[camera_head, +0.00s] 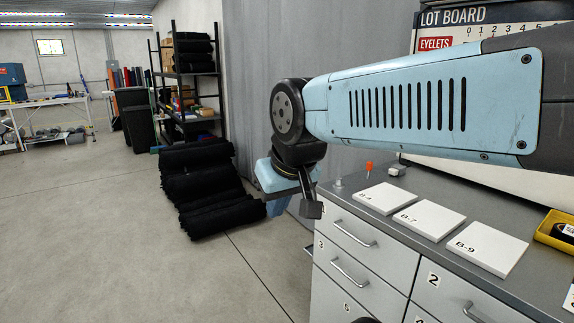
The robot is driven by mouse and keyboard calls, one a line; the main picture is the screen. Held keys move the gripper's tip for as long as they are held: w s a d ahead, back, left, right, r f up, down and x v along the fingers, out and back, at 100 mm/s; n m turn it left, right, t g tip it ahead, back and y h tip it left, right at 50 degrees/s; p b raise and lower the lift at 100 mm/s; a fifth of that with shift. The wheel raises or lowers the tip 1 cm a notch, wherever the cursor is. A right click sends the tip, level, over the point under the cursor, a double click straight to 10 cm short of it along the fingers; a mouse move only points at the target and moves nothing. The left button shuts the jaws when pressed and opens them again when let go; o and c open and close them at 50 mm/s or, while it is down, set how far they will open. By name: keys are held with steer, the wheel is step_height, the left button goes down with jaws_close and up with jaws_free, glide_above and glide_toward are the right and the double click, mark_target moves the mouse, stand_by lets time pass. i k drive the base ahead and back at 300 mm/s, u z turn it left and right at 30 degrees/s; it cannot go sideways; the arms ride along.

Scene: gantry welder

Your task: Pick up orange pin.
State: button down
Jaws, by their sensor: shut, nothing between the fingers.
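The orange pin (369,168) is small and stands upright at the back left of the grey cabinet top (405,176), behind the white tile marked B-4. My gripper (311,209) hangs at the end of my light blue arm, just left of the cabinet's left end and apart from the pin. Its dark fingers point down and are shut, with nothing held. Part of the hand is hidden behind the fingers and wrist.
White tiles marked B-4 (384,198), B-7 (429,221) and B-9 (488,247) lie in a row on the cabinet. A small whitish piece (397,169) sits right of the pin. A yellow tray (548,236) is at right. Black rolls (205,185) lie on the floor.

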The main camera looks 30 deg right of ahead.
mark_target(370, 164)
steer(key=u, duration=1.65)
steer(key=i, duration=0.05)
steer(key=z, duration=3)
